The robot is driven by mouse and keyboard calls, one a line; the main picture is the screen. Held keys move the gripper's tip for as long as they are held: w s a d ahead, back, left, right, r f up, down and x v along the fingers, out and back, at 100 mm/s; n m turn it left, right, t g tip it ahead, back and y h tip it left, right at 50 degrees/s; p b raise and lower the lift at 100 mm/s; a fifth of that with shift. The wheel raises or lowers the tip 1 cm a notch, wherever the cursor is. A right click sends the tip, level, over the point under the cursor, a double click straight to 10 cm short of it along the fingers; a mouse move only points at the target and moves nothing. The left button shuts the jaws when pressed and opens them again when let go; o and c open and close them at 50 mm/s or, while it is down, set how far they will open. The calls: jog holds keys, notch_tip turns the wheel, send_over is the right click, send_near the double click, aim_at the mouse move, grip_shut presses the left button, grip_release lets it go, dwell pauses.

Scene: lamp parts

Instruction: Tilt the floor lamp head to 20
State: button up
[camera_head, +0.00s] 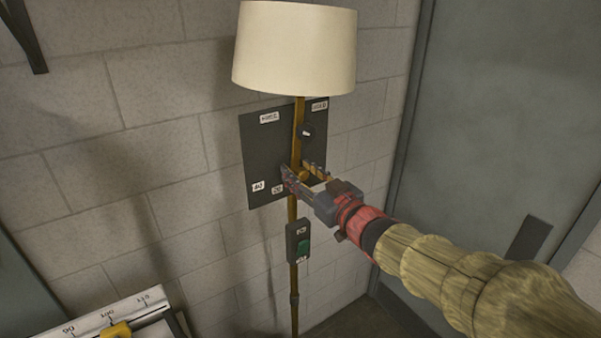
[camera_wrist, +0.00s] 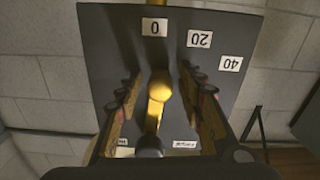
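The floor lamp has a cream shade (camera_head: 295,48) on a brass pole, in front of a dark panel (camera_head: 257,150) with small white labels. The fingers partly hide the knob area in the head view.
A dark switch box (camera_head: 299,242) with a green button sits on the pole below my gripper. A white scale with a yellow slider (camera_head: 117,331) is at the lower left. A grey door (camera_head: 500,120) is at the right.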

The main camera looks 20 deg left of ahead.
jog(key=shift+c, duration=1.4)
grip_shut()
